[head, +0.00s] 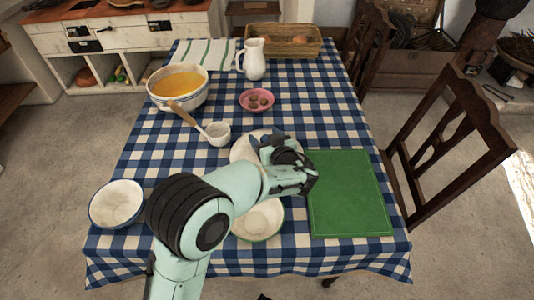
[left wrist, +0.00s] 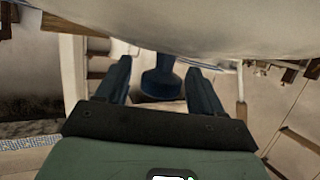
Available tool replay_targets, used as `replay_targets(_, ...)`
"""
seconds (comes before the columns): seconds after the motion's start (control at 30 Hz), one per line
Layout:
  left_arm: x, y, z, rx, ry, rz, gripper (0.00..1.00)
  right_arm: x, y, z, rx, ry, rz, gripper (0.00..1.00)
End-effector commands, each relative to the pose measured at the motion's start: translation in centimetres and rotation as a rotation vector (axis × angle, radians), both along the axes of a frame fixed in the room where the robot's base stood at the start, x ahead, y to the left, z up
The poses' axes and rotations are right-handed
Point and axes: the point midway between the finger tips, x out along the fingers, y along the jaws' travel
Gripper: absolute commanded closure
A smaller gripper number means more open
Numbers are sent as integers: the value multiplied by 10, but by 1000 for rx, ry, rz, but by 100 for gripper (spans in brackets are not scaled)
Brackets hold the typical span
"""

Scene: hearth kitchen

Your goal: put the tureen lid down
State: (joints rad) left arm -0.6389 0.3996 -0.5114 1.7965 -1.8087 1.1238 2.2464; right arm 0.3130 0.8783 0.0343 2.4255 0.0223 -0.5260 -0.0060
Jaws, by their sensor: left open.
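The tureen lid (head: 242,150) is a pale round piece in the middle of the table, partly hidden by my left gripper (head: 276,148). In the left wrist view its white surface (left wrist: 200,25) fills the top, and its dark blue knob (left wrist: 160,80) is between the fingers of my left gripper (left wrist: 160,90). The fingers are open on both sides of the knob, with gaps showing. The underside of the lid is hidden, so its contact with the cloth cannot be seen. The white tureen (head: 178,103), with orange soup, stands uncovered at the back left. My right gripper is not in view.
A green board (head: 348,195) lies right, a green-rimmed dish (head: 260,222) in front, a white bowl (head: 116,203) left. A pink bowl (head: 246,101), jug (head: 254,60) and basket (head: 312,47) stand behind.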

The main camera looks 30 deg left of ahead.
Motion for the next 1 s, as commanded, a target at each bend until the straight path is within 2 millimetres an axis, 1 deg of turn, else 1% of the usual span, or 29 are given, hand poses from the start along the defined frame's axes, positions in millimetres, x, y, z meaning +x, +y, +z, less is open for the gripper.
replay_targets(0.1,5,8,-4,2,1,0,33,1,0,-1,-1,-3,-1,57)
replay_targets(0.33,6,8,-3,1,1,0,33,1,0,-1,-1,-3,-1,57)
replay_targets(0.37,6,8,-4,1,1,0,39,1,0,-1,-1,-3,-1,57)
replay_targets(0.4,6,8,-4,1,1,0,52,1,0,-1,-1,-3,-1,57)
replay_targets(0.47,6,8,-3,1,1,0,72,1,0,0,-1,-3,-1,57)
replay_targets(0.5,6,8,-3,1,1,0,85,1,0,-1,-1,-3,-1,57)
replay_targets(0.53,6,8,-3,1,1,0,95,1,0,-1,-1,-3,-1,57)
replay_targets(0.57,6,8,-3,1,1,0,100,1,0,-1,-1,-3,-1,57)
replay_targets(0.87,6,8,-2,1,-2,0,100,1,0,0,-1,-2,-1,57)
replay_targets(1.0,6,8,4,0,-4,0,100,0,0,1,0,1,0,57)
